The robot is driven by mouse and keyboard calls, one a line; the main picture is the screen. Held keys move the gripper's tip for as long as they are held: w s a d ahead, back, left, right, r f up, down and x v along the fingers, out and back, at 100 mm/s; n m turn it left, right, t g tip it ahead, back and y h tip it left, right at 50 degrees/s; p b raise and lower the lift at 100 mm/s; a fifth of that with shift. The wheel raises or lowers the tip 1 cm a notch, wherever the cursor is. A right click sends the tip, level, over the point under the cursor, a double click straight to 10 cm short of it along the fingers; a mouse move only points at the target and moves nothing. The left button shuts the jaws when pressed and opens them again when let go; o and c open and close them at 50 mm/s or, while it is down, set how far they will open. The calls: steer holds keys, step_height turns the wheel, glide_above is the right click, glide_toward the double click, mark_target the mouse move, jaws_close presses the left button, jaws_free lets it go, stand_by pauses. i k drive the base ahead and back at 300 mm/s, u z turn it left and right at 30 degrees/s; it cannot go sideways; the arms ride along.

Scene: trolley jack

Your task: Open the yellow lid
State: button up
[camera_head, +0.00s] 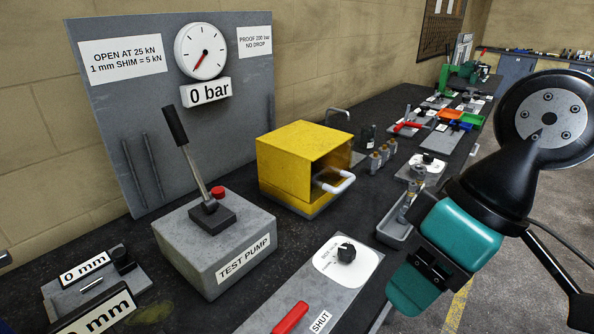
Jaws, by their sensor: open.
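The yellow lid (303,148) is a box-shaped yellow cover in the middle of the head view, sitting down on a grey base (290,203). Its right-hand face looks dark, like an opening or a window; I cannot tell which. A white bar handle (333,183) stands out from the low part of that face. My gripper (436,264), with teal fingers on a black arm, is at the lower right. It is open, apart from the lid and handle, and nothing shows between its fingers.
A test pump (215,245) with an upright lever stands left of the lid, before a grey gauge panel (150,105). A plate with a black knob (346,252) and a red handle (290,318) lies in front. Small fittings (381,155) and a metal tray (396,233) are to the right.

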mark_target(286, 155)
steer(key=u, duration=0.05)
steer(key=k, duration=0.5)
steer(key=z, duration=0.75)
steer(key=i, duration=1.25)
steer(key=u, duration=0.45)
